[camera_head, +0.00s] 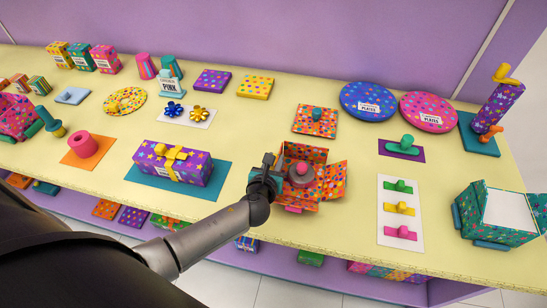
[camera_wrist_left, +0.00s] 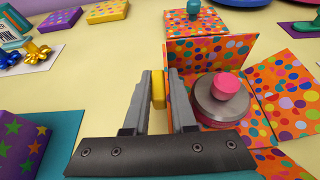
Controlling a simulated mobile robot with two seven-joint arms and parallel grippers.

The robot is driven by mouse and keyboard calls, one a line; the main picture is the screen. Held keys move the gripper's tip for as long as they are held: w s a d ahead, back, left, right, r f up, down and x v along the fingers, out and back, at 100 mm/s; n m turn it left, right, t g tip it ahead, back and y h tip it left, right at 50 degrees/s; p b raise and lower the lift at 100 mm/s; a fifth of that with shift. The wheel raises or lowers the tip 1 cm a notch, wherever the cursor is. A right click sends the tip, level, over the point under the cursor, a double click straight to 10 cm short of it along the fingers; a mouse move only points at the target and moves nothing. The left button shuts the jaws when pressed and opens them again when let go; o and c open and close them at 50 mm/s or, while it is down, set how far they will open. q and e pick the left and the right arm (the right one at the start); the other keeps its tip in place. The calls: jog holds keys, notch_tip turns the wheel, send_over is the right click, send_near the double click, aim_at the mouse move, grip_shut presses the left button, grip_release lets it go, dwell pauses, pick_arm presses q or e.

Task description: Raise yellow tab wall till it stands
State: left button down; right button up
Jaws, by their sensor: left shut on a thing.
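An orange polka-dot box (camera_head: 318,192) with fold-out walls lies on the table, and it also shows in the wrist view (camera_wrist_left: 285,118). My left gripper (camera_head: 268,162) is at its left side. In the wrist view, its fingers (camera_wrist_left: 158,92) are shut on the yellow tab (camera_wrist_left: 158,88). The wall beside the tab is seen nearly edge-on and looks steep. Much of it is hidden by the fingers, so its exact tilt is unclear. The back wall (camera_wrist_left: 205,50) stands up. A grey round weight with a pink knob (camera_wrist_left: 221,100) sits inside the box. My right gripper is not in view.
A purple starry gift (camera_head: 172,165) on a teal mat is left of the gripper. A white card with colored tabs (camera_head: 401,215) and a teal box (camera_head: 495,212) are at the right. An orange dotted square with a green knob (camera_head: 316,119) lies behind the box.

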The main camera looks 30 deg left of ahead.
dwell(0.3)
pick_arm(q)
jog(key=c, duration=0.8)
grip_release()
jog(key=p+v, duration=0.2)
jog(key=v, duration=1.3)
jog(key=shift+s, duration=0.1)
